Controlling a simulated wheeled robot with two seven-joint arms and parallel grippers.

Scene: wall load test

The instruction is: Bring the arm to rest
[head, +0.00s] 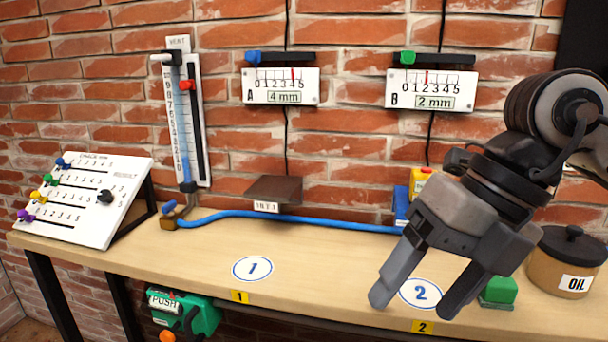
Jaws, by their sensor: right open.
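My right gripper (418,300) hangs above the right part of the wooden bench, its arm (567,115) coming in from the right edge. Its two grey fingers point down and are spread apart with nothing between them. The fingers overlap the white disc marked 2 (421,293) in the picture; I cannot tell how high above the bench they are. My left gripper is not in view.
A green block (499,291) and an OIL pot (566,262) stand right of the gripper. Gauges A (281,87) and B (431,90) hang on the brick wall. A blue hose (290,217) runs along the bench (180,250). A sloped board (90,195) stands left. The bench's centre-left is clear.

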